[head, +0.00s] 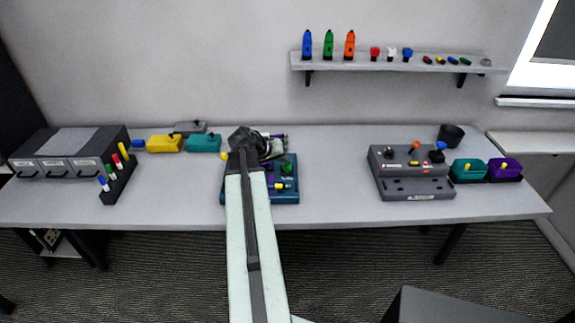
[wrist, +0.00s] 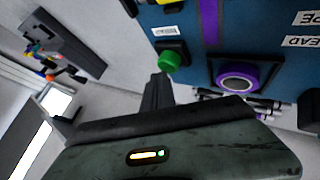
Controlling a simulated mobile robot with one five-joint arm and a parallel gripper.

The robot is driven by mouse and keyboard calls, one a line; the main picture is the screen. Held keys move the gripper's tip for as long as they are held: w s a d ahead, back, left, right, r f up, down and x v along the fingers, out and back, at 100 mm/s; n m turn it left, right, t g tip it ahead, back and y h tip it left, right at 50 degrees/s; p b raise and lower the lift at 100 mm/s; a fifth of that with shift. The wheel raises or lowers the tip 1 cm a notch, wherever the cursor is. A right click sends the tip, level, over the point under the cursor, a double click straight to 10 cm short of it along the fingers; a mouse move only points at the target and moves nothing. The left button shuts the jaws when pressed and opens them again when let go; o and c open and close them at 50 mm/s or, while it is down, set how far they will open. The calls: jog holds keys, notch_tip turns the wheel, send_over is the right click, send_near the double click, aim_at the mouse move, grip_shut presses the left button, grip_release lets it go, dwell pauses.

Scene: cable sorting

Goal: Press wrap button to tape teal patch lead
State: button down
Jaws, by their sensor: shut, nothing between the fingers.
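A blue panel device (head: 288,197) sits mid-table in the head view, partly hidden behind my arm. In the wrist view its blue face (wrist: 135,30) fills the upper right. A green button (wrist: 170,60) stands on that face beside a small white label too blurred to read. A purple ring (wrist: 238,76) lies to its right. My gripper (wrist: 157,82) is shut and empty, its tip just below and left of the green button; I cannot tell whether they touch. I cannot make out a teal patch lead in either view.
Yellow (head: 164,143) and teal (head: 204,143) boxes stand left of the device. A grey control box (head: 412,187) and a teal bin (head: 469,170) stand right. A shelf (head: 400,64) hangs above. The table is clear between device and control box.

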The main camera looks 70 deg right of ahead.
aim_at(285, 166)
jog(key=shift+f+b, duration=0.4)
jog(key=shift+f, duration=0.05)
jog(key=shift+r, duration=0.1)
jog(key=shift+r+p, duration=1)
jog(key=shift+p, duration=0.1)
jog(key=shift+r, duration=0.1)
notch_tip(285, 166, up, 6)
jog(key=p, duration=0.6)
